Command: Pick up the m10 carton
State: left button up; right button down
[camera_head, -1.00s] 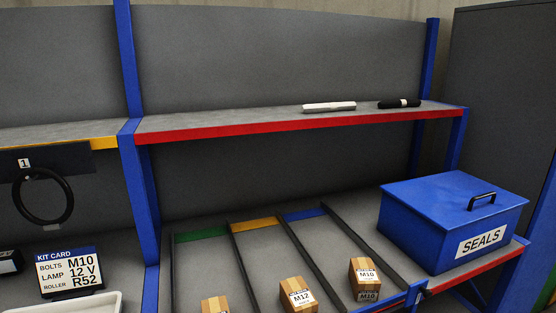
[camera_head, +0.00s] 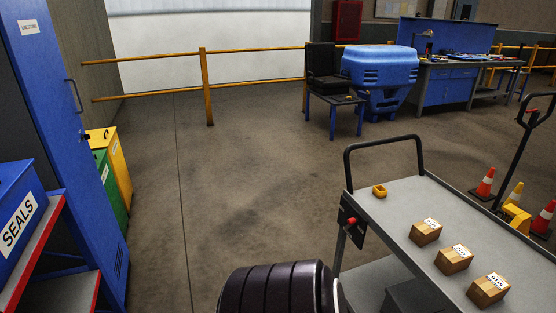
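Three small brown cartons with white labels stand in a row on the grey top of a cart (camera_head: 390,205) at the lower right. They are a far carton (camera_head: 424,236), a middle carton (camera_head: 452,264) and a near carton (camera_head: 486,294). Their labels are too small and slanted for me to read surely, so I cannot tell whether one is the m10 carton. Neither of my grippers shows in this view.
A small yellow block (camera_head: 379,191) sits near the cart's black handle (camera_head: 383,144). The blue SEALS box (camera_head: 22,215) and a blue cabinet (camera_head: 60,110) stand at left. Traffic cones (camera_head: 485,183) stand right of the cart. Open floor (camera_head: 230,190) lies between.

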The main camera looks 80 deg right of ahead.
aim_at(429, 231)
jog(key=z, duration=3.8)
jog(key=i+j+z, duration=0.35)
jog(key=k, duration=0.05)
